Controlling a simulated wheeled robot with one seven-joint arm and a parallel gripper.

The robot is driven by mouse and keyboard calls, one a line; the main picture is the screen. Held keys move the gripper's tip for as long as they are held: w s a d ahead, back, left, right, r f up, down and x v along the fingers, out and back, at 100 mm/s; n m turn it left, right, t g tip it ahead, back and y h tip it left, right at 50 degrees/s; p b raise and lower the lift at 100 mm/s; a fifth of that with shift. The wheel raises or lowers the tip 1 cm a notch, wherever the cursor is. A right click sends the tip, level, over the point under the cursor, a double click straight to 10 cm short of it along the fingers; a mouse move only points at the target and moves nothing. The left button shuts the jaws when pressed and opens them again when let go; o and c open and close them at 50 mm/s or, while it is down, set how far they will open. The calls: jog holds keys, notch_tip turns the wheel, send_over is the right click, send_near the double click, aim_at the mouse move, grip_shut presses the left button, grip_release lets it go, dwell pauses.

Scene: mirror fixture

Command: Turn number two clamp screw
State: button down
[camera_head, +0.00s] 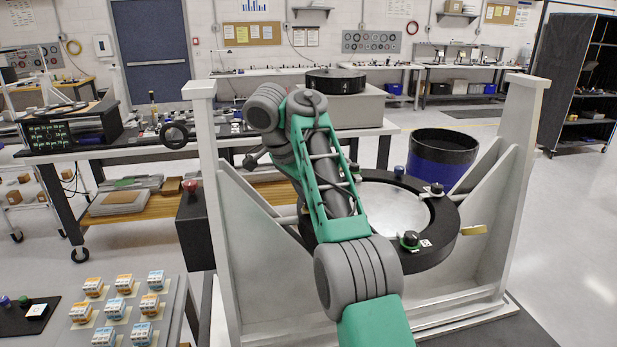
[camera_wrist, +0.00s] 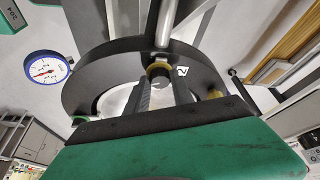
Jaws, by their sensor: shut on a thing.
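The black ring-shaped mirror fixture (camera_head: 440,247) holds a pale round mirror (camera_head: 395,208) between two grey uprights. Its rim carries several knobs, including a green-based one (camera_head: 410,240) and a blue one (camera_head: 398,171). In the wrist view the clamp screw with a yellow-brown collar (camera_wrist: 158,69) stands on the black ring, beside a white label reading 2 (camera_wrist: 182,72). My gripper (camera_wrist: 161,84) has its two dark fingers on either side of this screw, shut on it. In the head view my green and grey arm hides the gripper and this screw.
A blue-rimmed dial gauge (camera_wrist: 48,68) sits left of the ring in the wrist view. The grey uprights (camera_head: 519,175) flank the fixture closely. A dark blue bin (camera_head: 443,157) stands behind it. A tray of small boxes (camera_head: 170,290) is at front left.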

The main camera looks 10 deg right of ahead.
jog(key=shift+r+m+p, duration=0.45)
jog(key=shift+m+p, duration=0.25)
jog(key=shift+p, duration=0.5)
jog(key=shift+w+f+m+g+p, duration=0.15)
jog(key=shift+f+m+g+p, duration=0.15)
jog(key=shift+m+g+p, duration=0.6)
jog(key=shift+f+t+p, duration=0.1)
jog(key=shift+t+p, duration=0.2)
jog(key=shift+t, duration=0.1)
jog(key=c, duration=1.1)
grip_release()
jog(key=shift+f, duration=0.15)
